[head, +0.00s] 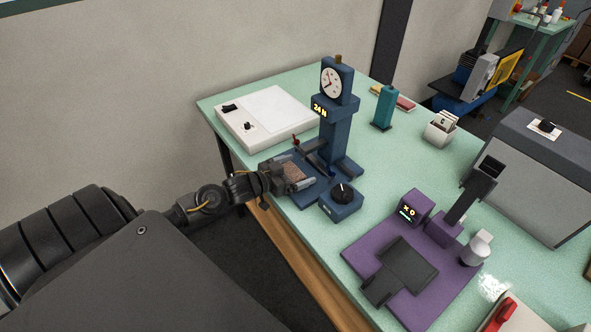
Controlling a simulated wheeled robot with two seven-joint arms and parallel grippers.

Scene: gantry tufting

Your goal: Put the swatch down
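A small brownish-pink swatch (294,174) shows between the fingers of my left gripper (293,173). The gripper appears shut on it, at the left front edge of the blue test stand (337,120). I cannot tell whether the swatch touches the stand's base or is held just above it. The stand carries a round white dial and a lit display. My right gripper is not in view.
A white light box (265,118) lies behind on the green table (400,165). A blue knob box (342,202) sits close to the gripper's right. A purple station (400,275) stands at the front right. A teal block (384,106) and a white card holder (440,128) stand farther back.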

